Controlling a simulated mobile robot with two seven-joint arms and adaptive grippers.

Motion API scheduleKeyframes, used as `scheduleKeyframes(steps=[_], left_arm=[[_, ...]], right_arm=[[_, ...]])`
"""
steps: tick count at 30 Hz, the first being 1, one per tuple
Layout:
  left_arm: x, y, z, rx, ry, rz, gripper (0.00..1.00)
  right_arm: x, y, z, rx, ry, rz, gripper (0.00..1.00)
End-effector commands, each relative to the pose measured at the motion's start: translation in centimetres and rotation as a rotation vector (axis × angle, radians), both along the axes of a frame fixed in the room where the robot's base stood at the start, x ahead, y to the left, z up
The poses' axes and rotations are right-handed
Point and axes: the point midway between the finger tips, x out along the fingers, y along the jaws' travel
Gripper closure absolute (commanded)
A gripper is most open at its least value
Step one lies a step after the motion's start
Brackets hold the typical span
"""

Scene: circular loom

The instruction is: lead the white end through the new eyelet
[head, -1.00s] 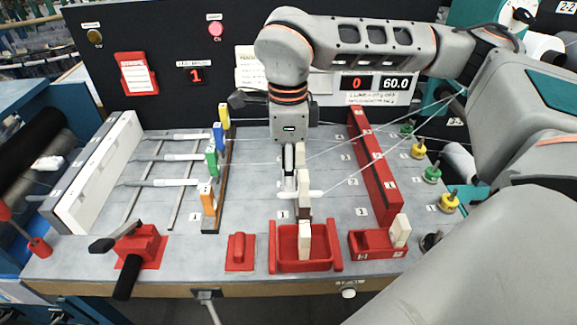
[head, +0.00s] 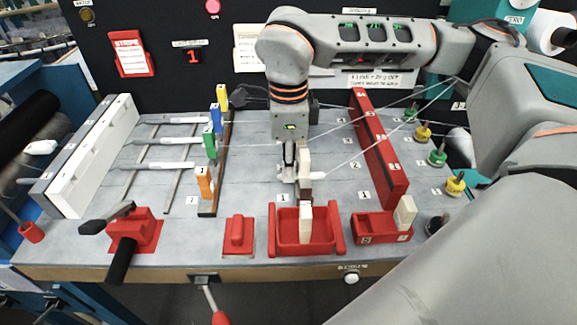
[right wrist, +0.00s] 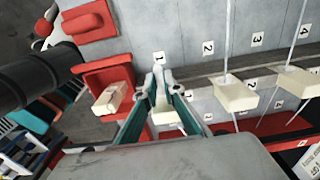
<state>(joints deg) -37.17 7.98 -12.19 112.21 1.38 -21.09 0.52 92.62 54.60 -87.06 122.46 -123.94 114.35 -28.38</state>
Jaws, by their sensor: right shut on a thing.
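A small white piece, apparently the white end (head: 318,176), sticks out sideways near the tips of my right gripper (head: 290,176). The gripper points down over the grey table and is shut on it. Whether the end is inside an eyelet is hidden. My left gripper is not in view.
A red tray (head: 333,232) with a cream block stands in front of the gripper, and a red box (head: 370,234) to its right. A red divider (head: 380,150) stands behind right. Coloured holders (head: 205,180) stand left. White threads cross toward the upper right.

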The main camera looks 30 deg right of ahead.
Motion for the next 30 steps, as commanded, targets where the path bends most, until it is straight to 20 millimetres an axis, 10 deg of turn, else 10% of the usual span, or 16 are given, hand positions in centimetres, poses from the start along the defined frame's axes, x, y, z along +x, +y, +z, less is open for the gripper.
scheduleKeyframes(steps=[30], left_arm=[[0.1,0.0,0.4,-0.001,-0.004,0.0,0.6]], right_arm=[[2.4,3.5,0.2,0.0,0.0,0.0,1.0]])
